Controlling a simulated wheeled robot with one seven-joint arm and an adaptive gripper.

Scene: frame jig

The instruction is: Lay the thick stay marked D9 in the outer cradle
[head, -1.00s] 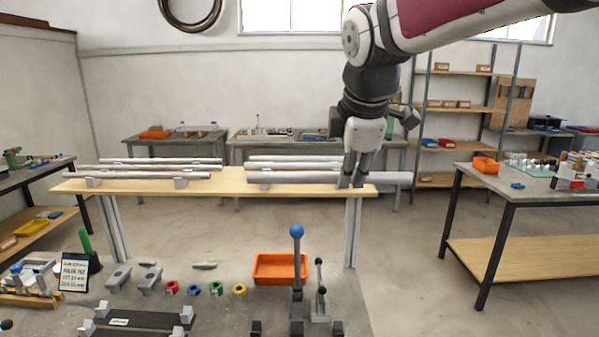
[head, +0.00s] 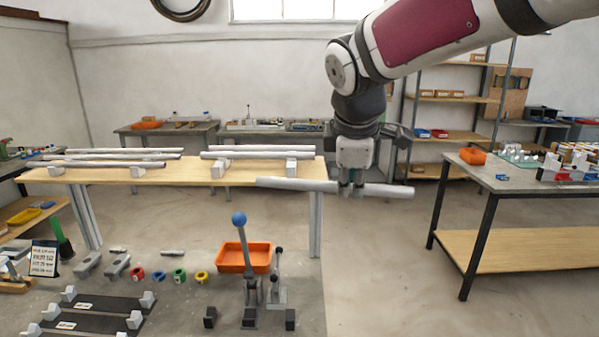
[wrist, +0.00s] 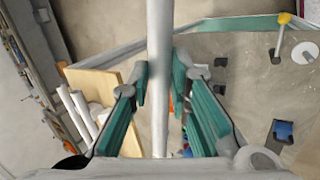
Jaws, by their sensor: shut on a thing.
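My gripper (head: 351,190) is shut on a thick grey stay (head: 390,191). The stay is held nearly level, crosswise to the fingers, with its left end in front of the right end of the wooden rack board (head: 190,173). In the wrist view the stay (wrist: 160,50) runs between the green finger pads. No D9 mark is readable on it. Two dark base plates with grey cradle blocks stand at the lower left of the head view: a farther one (head: 112,304) and a nearer one (head: 95,325). Their labels are too small to read, so I cannot tell which is the outer cradle.
Several other stays lie on the rack, in a left group (head: 105,164) and a right group (head: 257,155). A blue-knobbed lever (head: 240,219), an orange tray (head: 233,259) and coloured rings (head: 179,276) stand on the near bench.

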